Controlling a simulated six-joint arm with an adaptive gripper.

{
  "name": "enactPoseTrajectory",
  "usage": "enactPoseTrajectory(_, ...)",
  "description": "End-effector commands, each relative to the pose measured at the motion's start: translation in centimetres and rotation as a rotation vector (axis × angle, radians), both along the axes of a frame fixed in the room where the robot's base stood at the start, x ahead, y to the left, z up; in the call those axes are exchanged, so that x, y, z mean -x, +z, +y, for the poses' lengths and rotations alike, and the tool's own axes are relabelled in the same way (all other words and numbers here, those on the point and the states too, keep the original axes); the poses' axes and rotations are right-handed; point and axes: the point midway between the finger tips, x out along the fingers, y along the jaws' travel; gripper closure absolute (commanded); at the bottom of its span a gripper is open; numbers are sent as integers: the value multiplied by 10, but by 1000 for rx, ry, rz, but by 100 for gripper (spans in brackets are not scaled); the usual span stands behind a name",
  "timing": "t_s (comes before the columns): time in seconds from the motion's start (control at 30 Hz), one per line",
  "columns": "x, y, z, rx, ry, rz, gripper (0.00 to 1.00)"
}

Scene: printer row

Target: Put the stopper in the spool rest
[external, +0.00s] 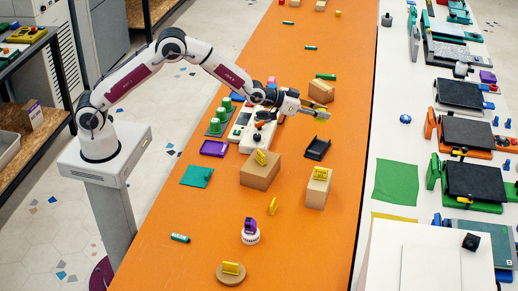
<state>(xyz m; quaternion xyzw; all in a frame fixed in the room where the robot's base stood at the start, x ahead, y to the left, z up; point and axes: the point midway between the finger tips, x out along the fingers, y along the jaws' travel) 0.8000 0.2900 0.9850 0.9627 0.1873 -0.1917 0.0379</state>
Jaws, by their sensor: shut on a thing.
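My gripper (318,110) is at the end of the outstretched arm, above the orange table. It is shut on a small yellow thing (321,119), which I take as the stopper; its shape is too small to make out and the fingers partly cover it. A black open holder (317,149) lies on the table just below and in front of the gripper, apart from it. I cannot tell for sure whether this holder is the spool rest.
Cardboard boxes (259,176) with yellow pieces on top stand near the gripper, and another box (321,91) is just behind it. A white control box (257,133) is under the forearm. Several printers (466,131) line the white table at right.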

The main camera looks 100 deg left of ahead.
Motion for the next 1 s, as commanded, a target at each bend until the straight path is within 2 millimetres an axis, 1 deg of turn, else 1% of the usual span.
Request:
enactPoseTrajectory(0.13, 0, -2, 0, 0, 0, 0, 100)
enactPoseTrajectory(0.23, 0, -9, 0, 0, 0, 1, 100)
enactPoseTrajectory(0.37, 0, -24, 0, 0, 0, 2, 100)
enactPoseTrajectory(0.53, 0, -48, 0, 1, 0, 2, 100)
enactPoseTrajectory(0.63, 0, -57, 0, 0, 0, 1, 100)
enactPoseTrajectory(0.77, 0, -62, 0, 0, 0, -1, 100)
enactPoseTrajectory(1.0, 0, -62, 0, 0, 0, -1, 100)
